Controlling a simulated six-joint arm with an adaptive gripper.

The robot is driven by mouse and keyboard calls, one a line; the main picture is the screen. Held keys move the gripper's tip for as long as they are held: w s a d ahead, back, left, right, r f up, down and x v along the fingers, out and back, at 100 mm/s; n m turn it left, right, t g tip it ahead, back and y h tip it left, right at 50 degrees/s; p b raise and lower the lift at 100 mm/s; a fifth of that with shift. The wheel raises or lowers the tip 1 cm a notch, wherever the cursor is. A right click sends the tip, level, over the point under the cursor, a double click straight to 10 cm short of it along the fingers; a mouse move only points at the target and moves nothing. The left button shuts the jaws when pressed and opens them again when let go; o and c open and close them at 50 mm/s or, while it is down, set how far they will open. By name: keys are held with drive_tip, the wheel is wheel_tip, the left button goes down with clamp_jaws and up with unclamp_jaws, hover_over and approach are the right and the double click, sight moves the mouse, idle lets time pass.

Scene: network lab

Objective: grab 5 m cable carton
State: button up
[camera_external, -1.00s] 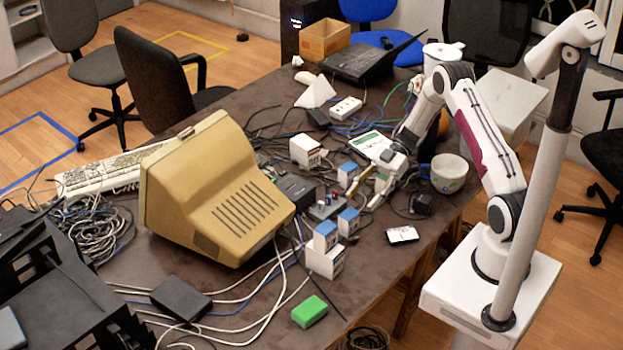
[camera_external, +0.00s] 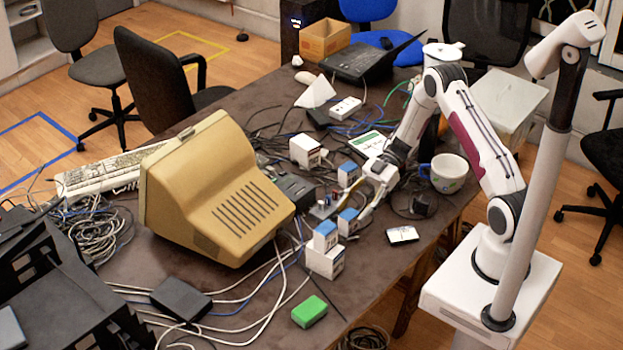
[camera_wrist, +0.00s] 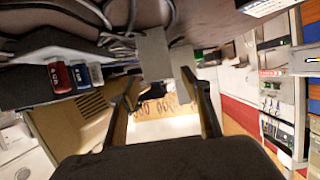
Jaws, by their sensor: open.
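Several small cartons stand on the table, and their print is too small to tell which is the 5 m one. A blue-topped carton (camera_external: 326,236) sits on a white carton (camera_external: 325,263). Another blue-topped carton (camera_external: 348,221) is just right of them, and one more (camera_external: 347,174) stands farther back. A white carton with a dark label (camera_external: 306,149) is behind that. My gripper (camera_external: 356,207) is open, low over the table beside the right blue-topped carton; I cannot tell whether they touch. In the wrist view the fingers (camera_wrist: 168,55) are apart, with no carton clearly between them.
A beige monitor (camera_external: 215,190) stands left of the cartons. A small device (camera_external: 324,207) lies close to my gripper, with cables around. A mug (camera_external: 444,173) and a white card (camera_external: 402,234) are to the right. A green box (camera_external: 309,311) lies near the front edge.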

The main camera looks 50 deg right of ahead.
sight(349, 223)
drive_tip(key=shift+x, duration=1.25)
drive_tip(key=c, duration=1.3)
